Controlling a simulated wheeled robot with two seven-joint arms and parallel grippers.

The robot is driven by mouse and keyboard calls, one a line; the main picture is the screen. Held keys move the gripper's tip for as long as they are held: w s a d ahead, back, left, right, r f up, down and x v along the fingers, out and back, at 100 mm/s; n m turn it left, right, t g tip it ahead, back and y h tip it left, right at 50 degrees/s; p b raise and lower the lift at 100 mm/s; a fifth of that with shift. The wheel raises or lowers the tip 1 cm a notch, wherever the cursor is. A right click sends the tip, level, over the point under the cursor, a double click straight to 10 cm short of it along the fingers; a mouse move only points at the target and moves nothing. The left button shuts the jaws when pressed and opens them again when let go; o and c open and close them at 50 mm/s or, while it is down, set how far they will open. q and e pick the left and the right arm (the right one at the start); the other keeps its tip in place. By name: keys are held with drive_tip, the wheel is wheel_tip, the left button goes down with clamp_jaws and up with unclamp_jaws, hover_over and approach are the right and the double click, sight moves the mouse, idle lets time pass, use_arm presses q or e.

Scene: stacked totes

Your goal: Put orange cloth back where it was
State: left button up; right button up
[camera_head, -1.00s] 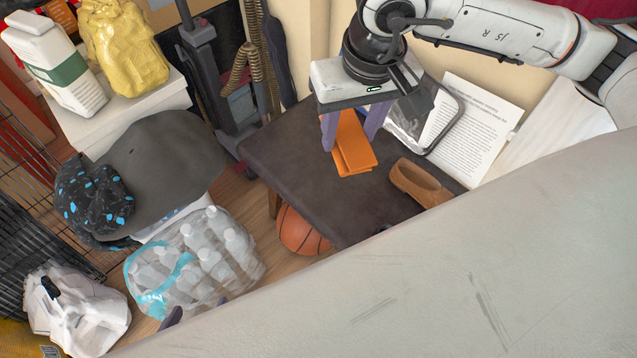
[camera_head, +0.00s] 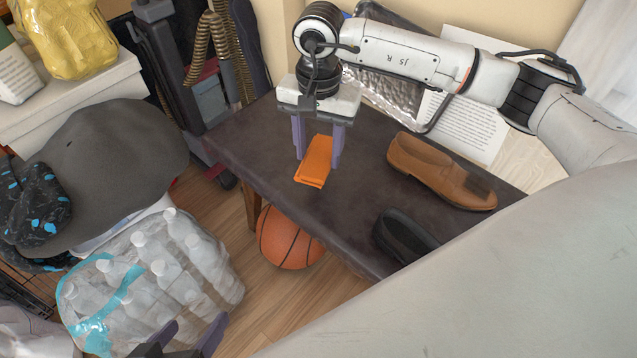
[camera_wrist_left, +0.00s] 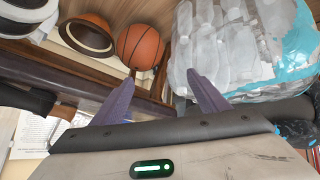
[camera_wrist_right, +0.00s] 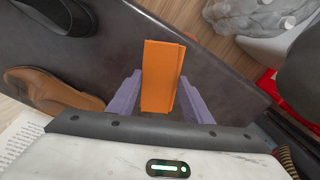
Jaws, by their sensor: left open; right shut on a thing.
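The folded orange cloth (camera_head: 314,163) is between the fingers of my right gripper (camera_head: 318,160), over the dark bench (camera_head: 262,142). The right wrist view shows the cloth (camera_wrist_right: 161,75) upright in the picture between both purple fingers (camera_wrist_right: 160,100), which are shut on it. I cannot tell whether its lower end touches the bench top. My left gripper (camera_head: 185,338) is open and empty at the bottom edge of the head view. In the left wrist view its fingers (camera_wrist_left: 160,90) are spread, with the floor and bottle pack beyond.
A brown shoe (camera_head: 440,172) and a black shoe (camera_head: 405,236) lie on the bench, right of the cloth. A basketball (camera_head: 288,238) is below the bench. A bottle pack (camera_head: 150,280) and grey cap (camera_head: 115,165) are left. The bench's left end is clear.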

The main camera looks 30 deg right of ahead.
wheel_tip(320, 180, down, 8)
drive_tip(key=shift+r+b, duration=0.2)
drive_tip(key=shift+b, duration=0.9)
use_arm(q)
drive_tip(key=shift+w+d+r+t+h, duration=0.15)
drive_tip(key=shift+d+r+t+h, duration=0.1)
drive_tip(key=shift+d+r, duration=0.2)
drive_tip(key=shift+w+d+r+t+h, duration=0.15)
drive_tip(key=shift+d+r+t+h, duration=0.15)
drive_tip(key=shift+r, duration=0.2)
use_arm(e)
drive_tip(key=shift+f, duration=0.1)
drive_tip(key=shift+f, duration=0.15)
drive_tip(key=o, duration=1.1)
drive_tip(key=shift+c, duration=0.2)
use_arm(q)
drive_tip(key=shift+r, duration=0.1)
